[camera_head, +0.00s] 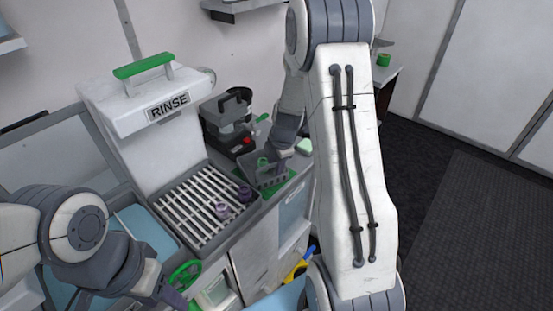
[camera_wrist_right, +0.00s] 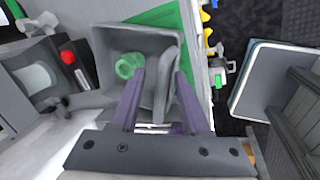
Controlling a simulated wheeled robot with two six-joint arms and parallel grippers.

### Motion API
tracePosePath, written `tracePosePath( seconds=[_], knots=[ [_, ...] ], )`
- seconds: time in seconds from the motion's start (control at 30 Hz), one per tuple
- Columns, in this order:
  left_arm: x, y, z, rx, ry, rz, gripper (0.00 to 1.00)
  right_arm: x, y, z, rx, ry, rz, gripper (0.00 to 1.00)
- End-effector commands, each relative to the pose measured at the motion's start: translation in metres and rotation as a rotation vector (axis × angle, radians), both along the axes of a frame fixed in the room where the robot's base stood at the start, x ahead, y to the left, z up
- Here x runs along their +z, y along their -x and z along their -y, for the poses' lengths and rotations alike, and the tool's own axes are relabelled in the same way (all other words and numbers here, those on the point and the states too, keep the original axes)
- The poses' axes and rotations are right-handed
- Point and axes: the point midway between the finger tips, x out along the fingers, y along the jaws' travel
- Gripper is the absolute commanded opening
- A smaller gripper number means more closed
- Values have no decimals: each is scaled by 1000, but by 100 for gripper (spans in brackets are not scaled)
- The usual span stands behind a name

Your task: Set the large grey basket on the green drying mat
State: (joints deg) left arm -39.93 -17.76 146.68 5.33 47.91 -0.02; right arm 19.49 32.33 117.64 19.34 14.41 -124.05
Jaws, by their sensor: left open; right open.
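The large grey basket (camera_head: 262,176) is at the far end of the counter, over the green drying mat (camera_head: 271,190). In the right wrist view the basket (camera_wrist_right: 108,45) overlaps the mat (camera_wrist_right: 168,14), whose green shows past its top and right sides. It looks level; full contact with the mat cannot be seen. A green round item (camera_wrist_right: 129,65) is inside it. My right gripper (camera_wrist_right: 160,76) is open, its purple fingers at the basket's near right wall. It partly hides the basket in the head view (camera_head: 281,155). My left gripper (camera_head: 170,296) is open and low at the left, away from the basket.
A dark machine with a red button (camera_head: 228,125) stands behind. My right arm hides part of the counter's right side.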

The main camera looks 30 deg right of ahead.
Motion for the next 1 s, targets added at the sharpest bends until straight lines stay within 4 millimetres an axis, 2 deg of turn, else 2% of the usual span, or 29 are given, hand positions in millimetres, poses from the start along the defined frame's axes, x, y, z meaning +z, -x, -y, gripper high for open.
tracePosePath(
  seconds=[0.17, 0.4, 0.6, 0.87, 0.97, 1.0],
  knots=[
    [-3, 0, 0, 0, 0, 0, 50, 22, 6, 0, 0, 1, 5, 46],
    [-11, 0, 0, 0, 0, 0, 50, 72, 21, -1, -1, 3, 7, 46],
    [-14, 0, 0, 0, 0, 0, 50, 103, 31, -2, -1, 1, 3, 46],
    [-15, 0, 0, 0, 0, 0, 50, 115, 35, -2, 0, 0, 0, 46],
    [-15, 0, 0, 0, 0, 0, 50, 117, 37, -15, -14, -14, -4, 46],
    [-15, 0, 0, 0, 0, 0, 50, 118, 39, -28, -27, -29, -9, 46]
  ],
)
